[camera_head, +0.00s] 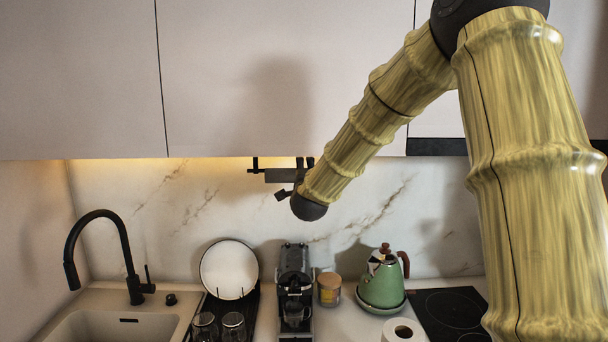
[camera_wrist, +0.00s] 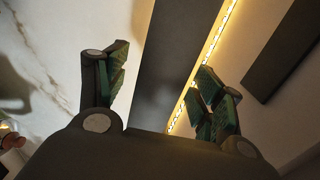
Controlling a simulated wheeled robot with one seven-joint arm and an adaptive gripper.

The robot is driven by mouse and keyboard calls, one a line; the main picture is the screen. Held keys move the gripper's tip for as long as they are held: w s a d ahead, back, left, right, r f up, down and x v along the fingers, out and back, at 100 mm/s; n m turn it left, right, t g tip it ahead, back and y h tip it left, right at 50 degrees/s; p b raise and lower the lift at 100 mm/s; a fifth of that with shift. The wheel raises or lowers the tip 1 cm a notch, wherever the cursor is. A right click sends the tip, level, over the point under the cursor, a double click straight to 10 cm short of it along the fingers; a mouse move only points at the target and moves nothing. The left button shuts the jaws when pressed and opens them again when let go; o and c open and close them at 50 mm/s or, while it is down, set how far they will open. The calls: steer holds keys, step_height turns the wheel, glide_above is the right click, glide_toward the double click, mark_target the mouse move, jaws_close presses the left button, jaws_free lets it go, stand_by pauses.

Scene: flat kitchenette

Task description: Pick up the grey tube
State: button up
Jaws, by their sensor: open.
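I cannot make out a grey tube for certain in either view. My gripper (camera_wrist: 163,66) is open in the wrist view, its two dark-green padded fingers spread wide with nothing held between them. In the head view, the dark end of my arm with the gripper (camera_head: 280,174) is high in front of the marble backsplash, just below the upper cabinets. It is above the counter items, apart from them. A white roll (camera_head: 403,331) stands at the front edge of the head view, cut off below.
A coffee machine (camera_head: 294,289), lidded jar (camera_head: 329,288), green kettle (camera_head: 384,280) and black hob (camera_head: 451,312) line the counter. A white plate (camera_head: 228,269), glasses (camera_head: 234,326), black tap (camera_head: 127,258) and sink (camera_head: 112,327) are left. The upper cabinets (camera_head: 285,75) limit room above.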

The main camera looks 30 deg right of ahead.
steer(key=shift+s+r, duration=0.1)
steer(key=shift+s, duration=0.05)
steer(key=shift+w+a+f, duration=0.1)
steer(key=shift+w+f, duration=0.1)
steer(key=shift+w, duration=0.15)
steer(key=c, duration=0.8)
steer(key=shift+s, duration=0.15)
steer(key=shift+r, duration=0.15)
